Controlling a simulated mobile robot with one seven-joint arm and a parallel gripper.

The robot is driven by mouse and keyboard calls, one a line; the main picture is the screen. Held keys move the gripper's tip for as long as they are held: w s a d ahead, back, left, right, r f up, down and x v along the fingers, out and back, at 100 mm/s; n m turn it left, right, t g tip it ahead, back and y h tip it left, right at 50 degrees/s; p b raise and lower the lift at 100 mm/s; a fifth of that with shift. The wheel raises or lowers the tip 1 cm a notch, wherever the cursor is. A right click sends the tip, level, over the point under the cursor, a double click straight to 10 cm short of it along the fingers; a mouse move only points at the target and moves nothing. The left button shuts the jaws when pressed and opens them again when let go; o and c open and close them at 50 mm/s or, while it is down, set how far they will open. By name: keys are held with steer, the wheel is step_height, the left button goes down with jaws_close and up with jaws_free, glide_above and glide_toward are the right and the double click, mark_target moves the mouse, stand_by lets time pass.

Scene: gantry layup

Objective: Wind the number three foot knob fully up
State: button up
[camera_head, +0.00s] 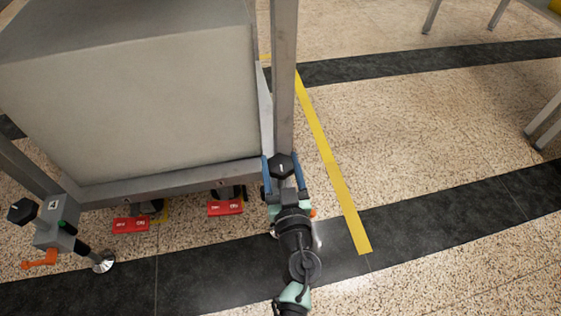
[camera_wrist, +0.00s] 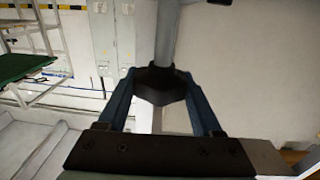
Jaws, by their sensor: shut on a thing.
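A black faceted foot knob (camera_head: 284,168) with a white mark on top stands at the lower end of the frame's right upright. My gripper (camera_head: 281,160) has its two blue fingers on either side of this knob and is shut on it. In the wrist view the dark knob (camera_wrist: 161,86) sits between the fingertips of my gripper (camera_wrist: 160,80). No number shows on this foot; my gripper and wrist hide its lower parts. Another black knob (camera_head: 22,211) is on the left foot (camera_head: 57,226), which bears a label that looks like 4.
The left foot has an orange lever (camera_head: 40,259) and a metal pad (camera_head: 103,262) on the floor. Two red caster pedals (camera_head: 131,224) (camera_head: 225,208) stick out under the frame. Floor right of the yellow line (camera_head: 335,175) is clear up to distant table legs (camera_head: 545,122).

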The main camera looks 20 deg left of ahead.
steer(key=n+g+y+p, duration=0.2)
steer(key=y+p, duration=0.1)
steer(key=shift+w+d+r+p, duration=0.1)
steer(key=shift+d+r+p, duration=0.1)
steer(key=shift+r+p, duration=0.1)
steer(key=shift+f+n+g+y+p, duration=0.15)
steer(key=shift+n+g+y+p, duration=0.2)
steer(key=shift+n+g+y, duration=0.75)
steer(key=n+g+y+b, duration=0.1)
steer(key=g, duration=0.1)
steer(key=n+g+y+b, duration=0.1)
steer(key=n+g, duration=0.1)
steer(key=shift+f+g+b, duration=0.35)
steer(key=shift+f+g, duration=0.05)
steer(key=n+g+y+b, duration=0.1)
steer(key=n+g+b, duration=0.1)
steer(key=shift+g+b, duration=0.3)
steer(key=shift+a+r+n+g+b, duration=0.1)
steer(key=shift+n+g+b, duration=0.4)
steer(key=shift+g+b, duration=0.15)
steer(key=shift+r+g+y, duration=0.1)
steer(key=shift+g+y, duration=0.2)
steer(key=shift+g, duration=0.05)
steer(key=o, duration=1.4)
